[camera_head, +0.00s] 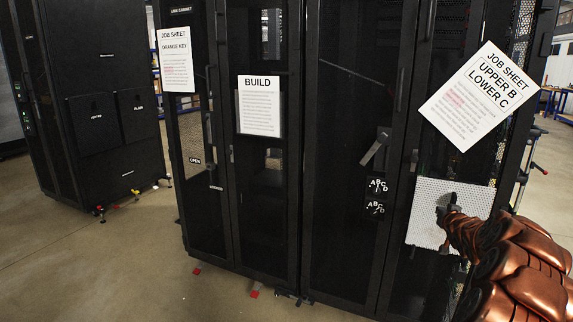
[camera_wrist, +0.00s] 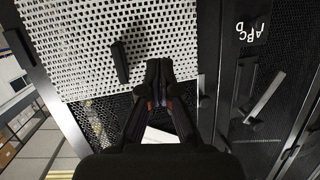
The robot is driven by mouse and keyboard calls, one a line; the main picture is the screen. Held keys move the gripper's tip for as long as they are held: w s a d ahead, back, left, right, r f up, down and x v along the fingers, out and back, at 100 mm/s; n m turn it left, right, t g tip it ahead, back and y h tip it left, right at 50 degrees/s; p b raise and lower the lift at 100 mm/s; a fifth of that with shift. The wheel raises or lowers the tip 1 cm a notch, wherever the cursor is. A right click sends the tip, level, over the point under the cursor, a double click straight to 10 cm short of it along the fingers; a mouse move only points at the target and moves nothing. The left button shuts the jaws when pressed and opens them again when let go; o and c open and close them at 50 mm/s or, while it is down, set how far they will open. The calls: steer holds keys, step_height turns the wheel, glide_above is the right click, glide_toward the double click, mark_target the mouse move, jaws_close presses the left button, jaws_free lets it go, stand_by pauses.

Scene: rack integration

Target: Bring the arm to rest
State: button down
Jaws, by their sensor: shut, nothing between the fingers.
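My gripper (camera_head: 450,206) is at the right of the head view, in front of a white perforated panel (camera_head: 424,222) on the black rack. My copper-coloured arm reaches in from the lower right corner. In the wrist view my gripper (camera_wrist: 158,78) is shut and empty, with its fingertips together. The white panel (camera_wrist: 75,50) is beyond the fingers there, with a black upright handle (camera_wrist: 120,62) just left of the fingertips. The fingers look apart from this handle. I cannot tell whether they touch the panel.
Black racks (camera_head: 335,225) stand close ahead. A lever handle (camera_head: 376,148) sticks out above two ABCD dials (camera_head: 377,186); a lever (camera_wrist: 265,98) also shows in the wrist view. A tilted job sheet (camera_head: 478,95) hangs above my gripper. Open floor (camera_head: 120,255) lies to the left.

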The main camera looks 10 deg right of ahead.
steer(key=s+a+f+n+g+y, duration=0.15)
steer(key=s+a, duration=0.25)
steer(key=a, duration=0.6)
steer(key=s+a+g+y, duration=0.1)
steer(key=s+a+g, duration=0.2)
steer(key=a, duration=0.8)
steer(key=s+a+n+g+y, duration=0.15)
steer(key=s+a, duration=0.25)
steer(key=a, duration=0.6)
steer(key=s+a+f+n+g+y, duration=0.1)
steer(key=s+a+g, duration=0.35)
steer(key=s, duration=0.85)
steer(key=s+a+f+n+g+y, duration=0.1)
steer(key=s+a+g, duration=0.1)
steer(key=s+a, duration=0.85)
steer(key=s+a+f+n+g+y, duration=0.1)
steer(key=s+a+g, duration=0.3)
steer(key=s, duration=1.2)
step_height(320, 180, up, 18)
steer(key=t+p, duration=0.1)
steer(key=p, duration=1.5)
steer(key=shift+a+p, duration=0.25)
steer(key=shift+p, duration=0.1)
steer(key=shift+a+f, duration=0.1)
steer(key=shift+f, duration=0.05)
